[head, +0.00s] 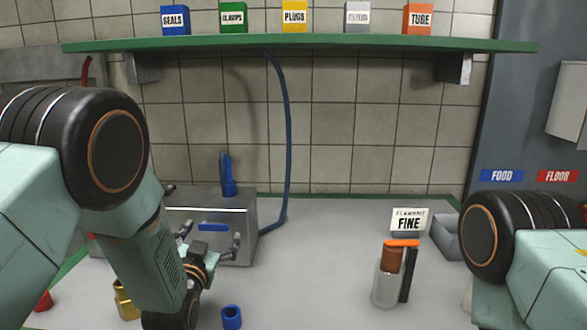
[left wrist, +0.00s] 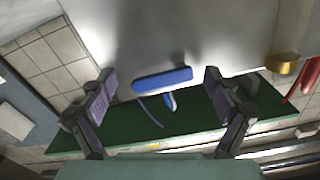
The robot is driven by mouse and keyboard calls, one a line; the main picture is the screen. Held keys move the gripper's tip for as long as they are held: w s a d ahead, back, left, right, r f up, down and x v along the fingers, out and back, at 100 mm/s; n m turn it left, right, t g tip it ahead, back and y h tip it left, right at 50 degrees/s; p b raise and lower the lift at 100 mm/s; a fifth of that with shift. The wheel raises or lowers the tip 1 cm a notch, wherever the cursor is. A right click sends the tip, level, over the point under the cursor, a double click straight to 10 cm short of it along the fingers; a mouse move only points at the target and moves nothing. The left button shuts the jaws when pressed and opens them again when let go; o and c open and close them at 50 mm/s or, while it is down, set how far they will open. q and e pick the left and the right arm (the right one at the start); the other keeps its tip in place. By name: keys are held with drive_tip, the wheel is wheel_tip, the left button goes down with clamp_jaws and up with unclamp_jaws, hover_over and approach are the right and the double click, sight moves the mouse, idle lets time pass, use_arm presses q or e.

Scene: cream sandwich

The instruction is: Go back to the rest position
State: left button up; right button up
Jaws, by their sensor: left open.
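My left gripper (head: 211,236) is in front of the grey metal box (head: 243,225), low on the left of the head view. Its two fingers are spread, with nothing held between them. In the left wrist view the open left gripper (left wrist: 158,85) has a blue bar handle (left wrist: 162,79) in line with the gap, on a grey metal face. The blue handle also shows on the box front in the head view (head: 213,227). I cannot tell whether the fingers touch the box. My right arm enters at the right edge; its gripper is not visible.
A clear jar with an orange top (head: 386,280) stands beside a FINE sign (head: 409,220). A blue cup (head: 232,317) and brass fitting (head: 126,300) are near my left arm. A blue hose (head: 287,130) rises behind the box. A green shelf (head: 300,43) spans above. The middle bench is clear.

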use_arm(q)
drive_tip(key=m, duration=0.1)
drive_tip(key=m+b, duration=0.1)
drive_tip(key=f+m, duration=0.1)
drive_tip(key=m, duration=0.1)
drive_tip(key=shift+a, duration=0.25)
drive_tip(key=shift+a+m+b, duration=0.1)
drive_tip(key=shift+m+b, duration=0.4)
drive_tip(key=shift+m, duration=0.7)
drive_tip(key=shift+a+f+m+b, duration=0.15)
drive_tip(key=shift+m, duration=0.45)
drive_tip(key=shift+a+f+m+b, duration=0.1)
drive_tip(key=shift+m+b, duration=0.05)
drive_tip(key=shift+m, duration=0.45)
drive_tip(key=s, duration=0.6)
drive_tip(key=shift+m, duration=0.3)
drive_tip(key=shift+a, duration=0.15)
